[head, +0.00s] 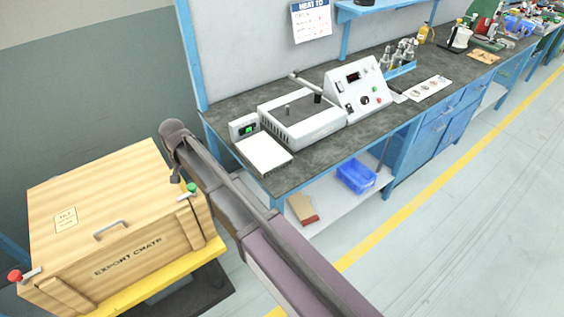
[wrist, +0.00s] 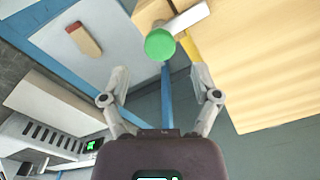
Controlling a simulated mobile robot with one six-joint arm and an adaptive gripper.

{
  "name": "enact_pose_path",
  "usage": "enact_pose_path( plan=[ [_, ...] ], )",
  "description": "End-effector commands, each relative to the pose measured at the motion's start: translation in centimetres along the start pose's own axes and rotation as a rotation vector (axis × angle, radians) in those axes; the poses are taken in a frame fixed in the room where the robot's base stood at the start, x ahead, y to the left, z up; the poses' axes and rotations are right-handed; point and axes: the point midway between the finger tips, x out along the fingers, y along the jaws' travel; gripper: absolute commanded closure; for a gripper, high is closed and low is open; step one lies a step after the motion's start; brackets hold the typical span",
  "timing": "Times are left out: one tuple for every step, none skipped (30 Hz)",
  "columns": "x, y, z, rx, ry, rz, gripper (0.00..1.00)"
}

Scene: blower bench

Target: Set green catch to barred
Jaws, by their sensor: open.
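The green catch (head: 191,187) is a round green knob on a short metal lever at the right front of the wooden export crate (head: 85,225). In the wrist view the green knob (wrist: 160,44) faces the camera, with its pale lever running to the upper right. My gripper (wrist: 159,82) is open and empty, its fingers spread to either side. The knob lies just beyond the fingertips, roughly centred between them and apart from them. In the head view my arm covers most of the gripper beside the catch.
A red-knobbed catch (head: 14,276) is at the crate's left front, and a handle (head: 111,230) is on its lid. The crate rests on a yellow base (head: 170,275). The workbench (head: 225,128) with instruments stands close on the right, a blue bin (head: 356,177) on its lower shelf.

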Motion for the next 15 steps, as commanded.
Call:
enact_pose_path(
  plan=[
    [-0.9, 0.0, 0.0, 0.000, 0.000, 0.000, 0.20],
    [-1.1, 0.0, 0.0, -0.001, 0.000, 0.000, 0.20],
    [-1.5, 0.0, 0.0, -0.001, 0.000, 0.000, 0.20],
    [-1.7, 0.0, 0.0, -0.001, 0.000, 0.000, 0.20],
    [-2.0, 0.0, 0.0, -0.001, 0.000, 0.000, 0.20],
    [-2.3, 0.0, 0.0, -0.001, 0.000, 0.000, 0.20],
    [-2.6, 0.0, 0.0, -0.001, 0.000, 0.000, 0.20],
    [-2.8, 0.0, 0.0, -0.001, 0.000, 0.000, 0.20],
    [-3.2, 0.0, 0.0, -0.001, 0.000, 0.000, 0.20],
    [-3.4, 0.0, 0.0, -0.001, 0.000, 0.000, 0.20],
    [-3.7, 0.0, 0.0, -0.001, 0.000, 0.000, 0.20],
    [-4.0, 0.0, 0.0, -0.001, 0.000, 0.000, 0.20],
    [-4.3, 0.0, 0.0, -0.001, 0.000, 0.000, 0.20],
    [-4.5, 0.0, 0.0, -0.001, 0.000, 0.000, 0.20],
    [-4.9, 0.0, 0.0, -0.001, 0.000, 0.000, 0.20]
  ],
)
